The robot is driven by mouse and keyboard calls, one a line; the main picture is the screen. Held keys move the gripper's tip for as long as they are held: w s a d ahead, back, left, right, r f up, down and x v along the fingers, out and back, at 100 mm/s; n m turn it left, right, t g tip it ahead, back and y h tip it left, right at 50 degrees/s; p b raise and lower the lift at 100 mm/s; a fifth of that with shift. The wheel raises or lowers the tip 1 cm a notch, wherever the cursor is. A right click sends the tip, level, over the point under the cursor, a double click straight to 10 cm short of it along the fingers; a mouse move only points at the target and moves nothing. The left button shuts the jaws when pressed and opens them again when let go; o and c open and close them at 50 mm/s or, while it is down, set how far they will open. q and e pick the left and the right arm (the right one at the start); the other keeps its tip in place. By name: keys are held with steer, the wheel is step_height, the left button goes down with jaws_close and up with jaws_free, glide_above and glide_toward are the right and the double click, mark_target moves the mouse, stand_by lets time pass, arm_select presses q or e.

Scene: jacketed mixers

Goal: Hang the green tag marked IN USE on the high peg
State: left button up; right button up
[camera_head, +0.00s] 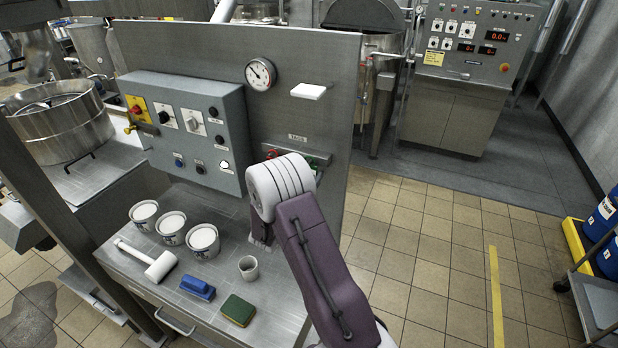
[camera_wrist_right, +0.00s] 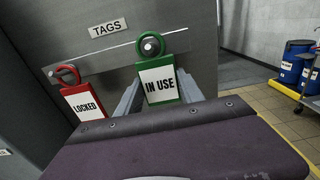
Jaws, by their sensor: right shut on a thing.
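The green tag marked IN USE (camera_wrist_right: 160,83) hangs upright in the right wrist view, its ring around a round-headed peg (camera_wrist_right: 151,46) under the TAGS sign (camera_wrist_right: 110,28). My right gripper (camera_wrist_right: 159,92) is shut on this tag, one finger at each side of it. In the head view a bit of green (camera_head: 319,159) shows behind my right wrist, which hides the fingers. My left gripper is not in view.
A red LOCKED tag (camera_wrist_right: 83,102) hangs just left of the green one. A gauge (camera_head: 260,74) and a control box (camera_head: 185,128) are on the panel (camera_head: 200,50). The bench below holds tubs (camera_head: 203,241), a mallet (camera_head: 150,261), a blue brush (camera_head: 197,288) and a sponge (camera_head: 238,310).

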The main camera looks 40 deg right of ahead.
steer(key=shift+a, duration=0.1)
steer(key=shift+b+v, duration=0.3)
steer(key=shift+v, duration=2.6)
